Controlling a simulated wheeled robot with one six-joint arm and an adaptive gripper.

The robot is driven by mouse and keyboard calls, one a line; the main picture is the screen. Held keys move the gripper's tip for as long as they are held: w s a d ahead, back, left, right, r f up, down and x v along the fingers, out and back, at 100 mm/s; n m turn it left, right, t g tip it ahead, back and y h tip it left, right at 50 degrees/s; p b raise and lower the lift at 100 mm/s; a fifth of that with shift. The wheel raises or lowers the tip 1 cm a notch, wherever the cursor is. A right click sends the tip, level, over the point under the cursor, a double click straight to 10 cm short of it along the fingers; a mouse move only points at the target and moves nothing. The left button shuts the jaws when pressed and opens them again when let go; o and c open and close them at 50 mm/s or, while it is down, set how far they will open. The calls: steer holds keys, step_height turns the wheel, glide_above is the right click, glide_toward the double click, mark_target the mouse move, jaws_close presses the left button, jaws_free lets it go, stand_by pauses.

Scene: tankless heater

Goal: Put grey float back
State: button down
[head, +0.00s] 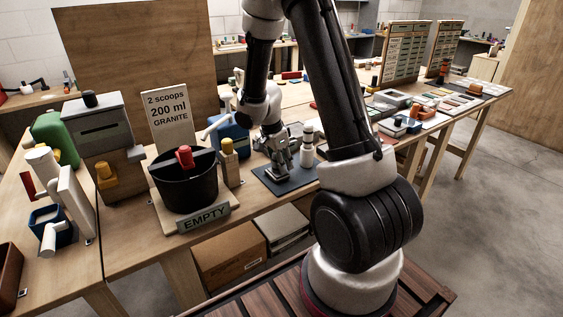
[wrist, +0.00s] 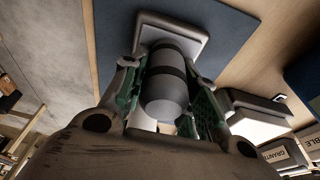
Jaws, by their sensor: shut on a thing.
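My gripper (head: 279,150) is low over a dark blue-grey mat (head: 268,185) on the bench. In the wrist view my gripper (wrist: 160,70) is shut on a grey cylinder with dark bands (wrist: 165,93), which I take to be the grey float. The cylinder lies between the two green-padded fingers. A pale square block (wrist: 188,37) shows at its far end, over the mat (wrist: 228,30); I cannot tell whether they touch. In the head view my fingers hide most of the held thing.
Pale banded cylinders (head: 307,150) stand close right of my gripper. To the left are a black bucket (head: 185,190) with a red knob, a "200 ml GRANITE" sign (head: 168,112) and an "EMPTY" plate (head: 204,218). Trays and parts (head: 410,115) cover the right-hand bench.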

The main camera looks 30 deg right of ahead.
steer(key=shift+f, duration=0.15)
steer(key=c, duration=1)
jaws_free()
steer(key=shift+c, duration=0.2)
steer(key=v, duration=1.2)
